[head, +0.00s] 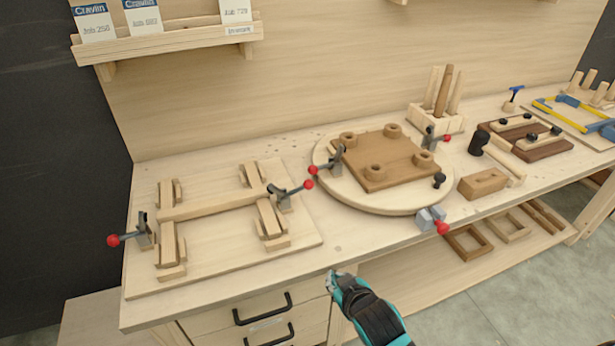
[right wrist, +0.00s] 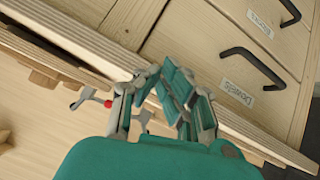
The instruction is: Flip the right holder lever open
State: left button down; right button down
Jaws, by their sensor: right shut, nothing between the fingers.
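The wooden jig board (head: 185,268) at the left of the bench carries two grey toggle clamps with red-tipped levers. The right holder lever (head: 293,190) slants up and to the right from its clamp, ending in a red knob. The left lever (head: 130,237) points out to the left. My right gripper (head: 337,280) is shut and empty, in front of the bench's front edge, apart from the lever. In the right wrist view its fingers (right wrist: 178,100) show by the bench edge. A red knob (right wrist: 108,103) shows left of them; I cannot tell which. My left gripper is out of view.
A round turntable (head: 400,208) with a brown seat panel (head: 375,175) and red-knobbed clamps stands right of the jig. A grey clamp (head: 430,218) sits at its front edge. Drawers with black handles (head: 263,310) lie below the bench top.

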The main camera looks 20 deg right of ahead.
jog(key=w+r+t, duration=0.1)
jog(key=w+r, duration=0.1)
jog(key=w+r+t, duration=0.1)
jog(key=w+r, duration=0.1)
jog(key=r, duration=0.1)
jog(key=w+r+n+t, duration=0.1)
jog(key=w+r+t, duration=0.1)
jog(key=w+r, duration=0.1)
jog(key=shift+a+r, duration=0.15)
jog(key=shift+r, duration=0.1)
jog(key=w+a+r+n+t+y, duration=0.1)
jog(key=w+r+t, duration=0.25)
jog(key=r, duration=0.45)
jog(key=p, duration=0.3)
send_over(307, 180)
jog(key=s+a, duration=0.3)
jog(key=s, duration=0.1)
jog(key=f, duration=0.1)
jog(key=d+f, duration=0.1)
jog(key=f, duration=0.1)
jog(key=w+d+f, duration=0.1)
jog(key=shift+d+f, duration=0.1)
jog(key=shift+f, duration=0.05)
